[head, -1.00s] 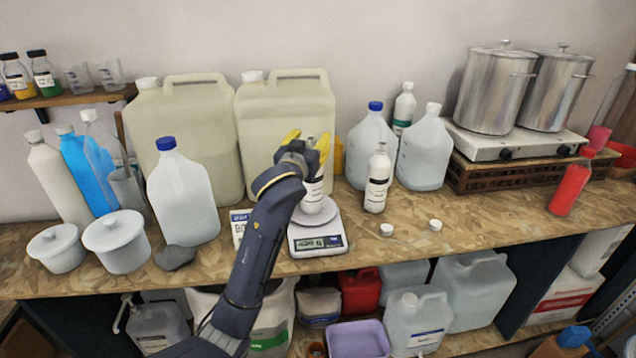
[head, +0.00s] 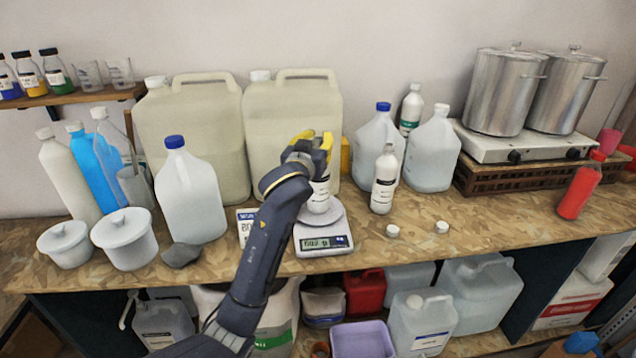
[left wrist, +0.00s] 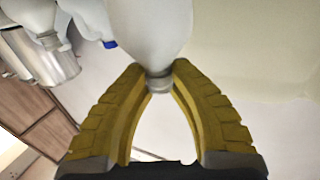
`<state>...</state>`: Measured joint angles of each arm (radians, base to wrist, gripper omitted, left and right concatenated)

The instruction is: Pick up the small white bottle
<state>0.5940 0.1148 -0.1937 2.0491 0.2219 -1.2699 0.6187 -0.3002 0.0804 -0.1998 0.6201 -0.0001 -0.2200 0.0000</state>
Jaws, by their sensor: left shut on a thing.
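A small white bottle (head: 319,196) with a dark-printed label stands on the round plate of a digital scale (head: 323,243). A second, similar white bottle (head: 384,182) stands upright on the bench to the right of the scale, apart from the gripper. My right gripper is not in view.
Large beige canisters (head: 292,125) stand close behind the scale. A blue-capped jug (head: 190,195) and white lidded tubs (head: 124,240) are to the left. Two small white caps (head: 393,231) lie on the bench to the right, where the front area is mostly clear.

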